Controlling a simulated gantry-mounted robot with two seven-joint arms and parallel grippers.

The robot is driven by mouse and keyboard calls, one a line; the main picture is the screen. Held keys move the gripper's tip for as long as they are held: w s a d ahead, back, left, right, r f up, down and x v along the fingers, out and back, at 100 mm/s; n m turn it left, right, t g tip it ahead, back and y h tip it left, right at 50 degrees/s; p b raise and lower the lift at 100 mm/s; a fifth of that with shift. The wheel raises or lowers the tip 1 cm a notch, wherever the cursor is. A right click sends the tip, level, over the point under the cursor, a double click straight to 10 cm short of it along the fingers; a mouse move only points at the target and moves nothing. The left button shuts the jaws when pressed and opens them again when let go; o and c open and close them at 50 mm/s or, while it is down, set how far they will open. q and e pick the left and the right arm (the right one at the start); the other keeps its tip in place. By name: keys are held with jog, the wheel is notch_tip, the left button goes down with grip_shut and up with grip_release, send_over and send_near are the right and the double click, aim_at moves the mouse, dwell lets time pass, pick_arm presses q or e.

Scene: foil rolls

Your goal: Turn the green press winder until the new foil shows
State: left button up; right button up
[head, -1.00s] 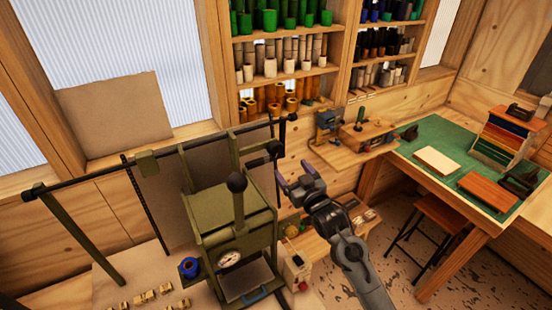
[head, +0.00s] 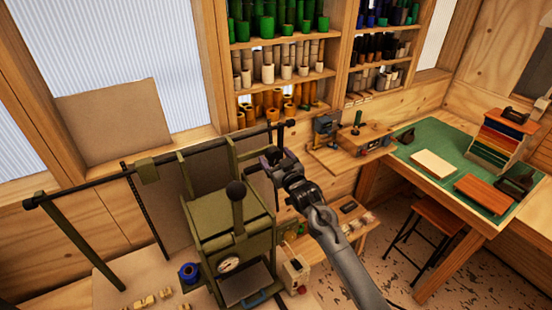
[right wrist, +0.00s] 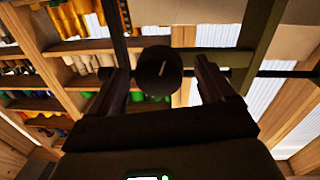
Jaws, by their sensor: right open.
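The green press (head: 235,225) stands at the lower centre of the head view, with a black ball-topped lever (head: 237,190) and a round dial (head: 229,264) on its front. Its winder knob (right wrist: 157,72) is dark and round with a pale line on its face; it shows in the right wrist view. My right gripper (head: 270,160) is at the press's upper right side. In the right wrist view the open fingers stand on either side of the knob, and I cannot tell whether they touch it. In the head view the gripper largely hides the knob. My left gripper is not in view.
A long dark bar (head: 90,184) runs across the top of the press. A blue roll (head: 188,272) sits at its left foot. Shelves of foil rolls (head: 280,60) stand behind. A green-topped table (head: 440,140) and a stool (head: 440,215) are at the right.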

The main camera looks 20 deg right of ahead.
jog(key=c, duration=1.1)
jog(key=shift+o, duration=0.2)
jog(key=shift+m, duration=0.4)
